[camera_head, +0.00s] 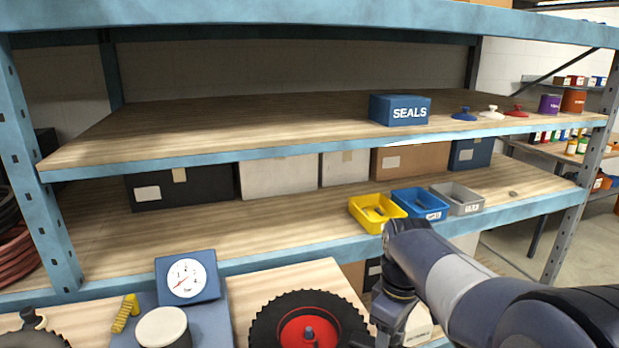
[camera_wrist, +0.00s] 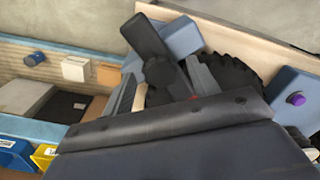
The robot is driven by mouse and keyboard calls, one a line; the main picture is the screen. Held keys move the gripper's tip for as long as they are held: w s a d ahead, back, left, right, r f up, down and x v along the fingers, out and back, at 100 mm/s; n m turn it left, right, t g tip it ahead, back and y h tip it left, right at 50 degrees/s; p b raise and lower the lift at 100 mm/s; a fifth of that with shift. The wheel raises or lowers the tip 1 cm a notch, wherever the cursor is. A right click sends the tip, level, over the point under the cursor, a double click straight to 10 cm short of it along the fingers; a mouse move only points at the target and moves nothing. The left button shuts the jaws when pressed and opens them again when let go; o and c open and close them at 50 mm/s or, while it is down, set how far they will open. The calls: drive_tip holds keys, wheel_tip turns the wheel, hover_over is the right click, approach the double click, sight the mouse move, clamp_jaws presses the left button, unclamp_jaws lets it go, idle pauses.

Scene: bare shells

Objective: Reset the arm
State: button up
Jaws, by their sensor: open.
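My arm enters the head view from the lower right, bends in front of the shelf and turns down. Its end (camera_head: 392,325) is near the bottom edge, just right of a black toothed wheel with a red hub (camera_head: 309,328); the fingertips are not clear there. In the wrist view my gripper (camera_wrist: 165,88) has its grey fingers apart, with nothing seen held between them. The black toothed wheel (camera_wrist: 232,68) lies behind the fingers in that view. Part of the work surface is hidden by the dark gripper body.
A yellow bin (camera_head: 368,224), a blue bin (camera_head: 425,212) and a grey bin (camera_head: 462,208) stand on the middle shelf close to my arm. A blue SEALS box (camera_head: 399,110) sits above. A gauge (camera_head: 187,278) and white disc (camera_head: 163,328) are at lower left.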

drive_tip(key=m+b, duration=0.1)
drive_tip(key=m, duration=0.4)
drive_tip(key=shift+b, duration=0.4)
drive_tip(key=shift+r+m, duration=0.1)
drive_tip(key=shift+m, duration=0.5)
drive_tip(key=shift+r, duration=2.35)
drive_tip(key=shift+s+d, duration=0.1)
